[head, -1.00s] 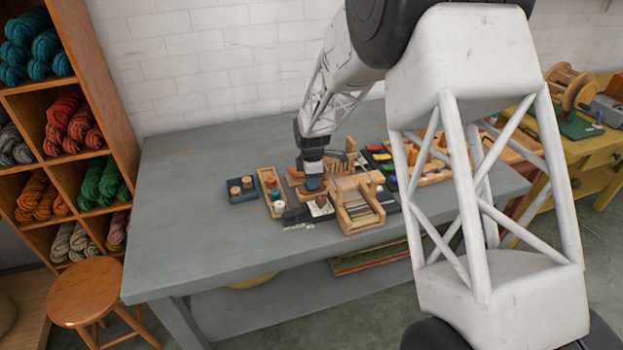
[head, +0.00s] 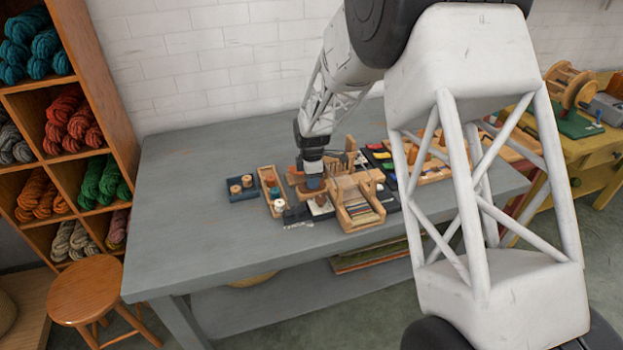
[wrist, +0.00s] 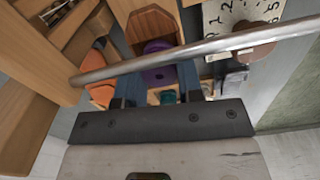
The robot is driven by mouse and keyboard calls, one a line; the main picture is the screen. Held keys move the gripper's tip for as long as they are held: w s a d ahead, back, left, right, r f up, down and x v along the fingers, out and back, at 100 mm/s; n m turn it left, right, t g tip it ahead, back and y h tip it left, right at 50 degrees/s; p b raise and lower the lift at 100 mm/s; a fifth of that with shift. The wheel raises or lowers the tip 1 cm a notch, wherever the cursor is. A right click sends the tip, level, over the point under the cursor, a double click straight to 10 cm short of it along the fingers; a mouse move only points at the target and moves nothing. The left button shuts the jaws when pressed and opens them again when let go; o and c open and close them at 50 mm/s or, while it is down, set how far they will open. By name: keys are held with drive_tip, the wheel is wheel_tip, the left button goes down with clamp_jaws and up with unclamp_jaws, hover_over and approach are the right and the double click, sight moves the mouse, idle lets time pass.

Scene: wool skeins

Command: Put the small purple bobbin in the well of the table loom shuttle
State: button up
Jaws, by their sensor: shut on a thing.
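The purple bobbin (wrist: 158,74) shows in the wrist view between the two blue fingers of my gripper (wrist: 160,88), which is shut on it. Just beyond it is a light wooden piece with a reddish-brown hollow (wrist: 152,27), which looks like the shuttle and its well. The bobbin is close to the near end of that hollow; I cannot tell whether it touches it or is inside. In the head view my gripper (head: 314,183) points down at the left side of the wooden table loom (head: 358,205). The bobbin cannot be made out there.
A metal bar (wrist: 200,50) crosses the wrist view. A paper with numbers (wrist: 235,14) bears a brown round object (wrist: 254,52). An orange item (wrist: 100,88) lies left of the fingers. A spool tray (head: 277,207) and a dark spool block (head: 242,196) stand left. The table's left side is clear.

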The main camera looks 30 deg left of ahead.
drive_tip(key=shift+f, duration=0.15)
drive_tip(key=o, duration=1.4)
drive_tip(key=shift+r, duration=3.75)
